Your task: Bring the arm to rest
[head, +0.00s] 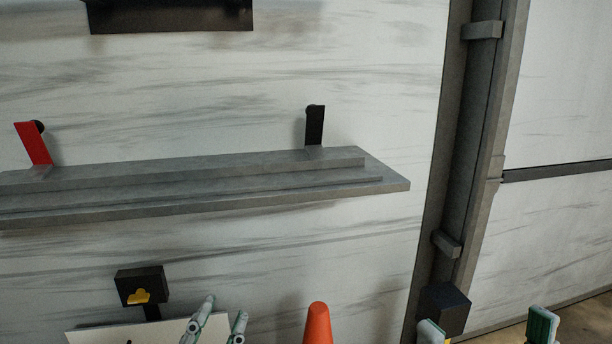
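My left gripper (225,306) shows at the bottom edge, left of centre. Its two pale green fingers point up and stand apart, with nothing seen between them. They are in front of a white panel's right side. My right gripper (487,322) is at the bottom right. Its two fingertips are wide apart and nothing shows between them. The rest of both grippers and arms is cut off by the bottom edge.
A grey wall shelf (290,184) carries a red bracket (33,144) and a black bracket (315,126). Below are a black box (139,285) with a yellow mark, a white panel (95,336) and an orange cone-shaped top (318,325). A grey post (463,150) stands at right.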

